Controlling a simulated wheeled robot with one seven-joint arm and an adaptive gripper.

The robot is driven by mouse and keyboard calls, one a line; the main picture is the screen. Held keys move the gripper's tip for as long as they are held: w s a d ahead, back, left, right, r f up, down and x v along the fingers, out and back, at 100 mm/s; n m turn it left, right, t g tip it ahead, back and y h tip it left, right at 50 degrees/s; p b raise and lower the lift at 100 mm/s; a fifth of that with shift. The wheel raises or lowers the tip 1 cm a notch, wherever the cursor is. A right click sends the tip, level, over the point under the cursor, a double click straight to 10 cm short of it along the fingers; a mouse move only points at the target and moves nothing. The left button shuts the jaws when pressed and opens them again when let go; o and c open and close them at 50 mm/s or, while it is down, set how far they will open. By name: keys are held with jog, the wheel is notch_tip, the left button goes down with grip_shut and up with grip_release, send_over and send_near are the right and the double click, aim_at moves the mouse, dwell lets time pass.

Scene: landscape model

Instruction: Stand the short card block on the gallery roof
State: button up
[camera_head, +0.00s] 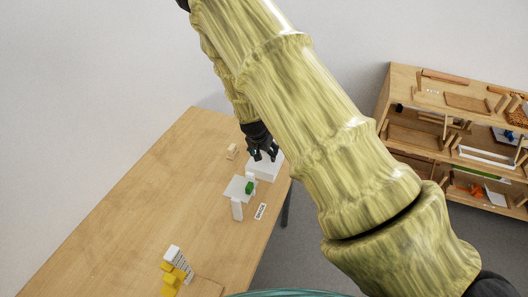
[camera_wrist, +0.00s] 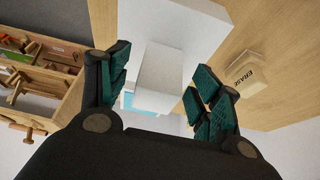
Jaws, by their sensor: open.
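My gripper (camera_wrist: 160,95) is open, with its dark green padded fingers on either side of a white block (camera_wrist: 162,78), which looks like the short card block. I cannot tell whether the fingers touch it. A wider white slab (camera_wrist: 185,22) lies directly behind the block in the wrist view. In the head view my gripper (camera_head: 263,153) is over a white box-like piece (camera_head: 266,169) at the table's far right edge; the block between the fingers cannot be made out there. Beside it is a raised white flat-topped piece (camera_head: 239,186) on a leg. Which piece is the gallery is not clear.
A small green thing (camera_head: 249,188) is at the raised piece. A labelled card (camera_head: 260,211) lies near the table edge. Yellow blocks (camera_head: 169,283) and a lettered white block (camera_head: 173,253) stand nearer. A loaded shelf (camera_head: 415,130) stands right.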

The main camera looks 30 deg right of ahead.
jog(key=p+v, duration=0.3)
jog(key=v, duration=0.3)
jog(key=shift+r+p, duration=0.3)
jog(key=shift+r, duration=0.1)
dwell(0.6)
jog(key=shift+s+a, duration=0.1)
jog(key=shift+s, duration=0.05)
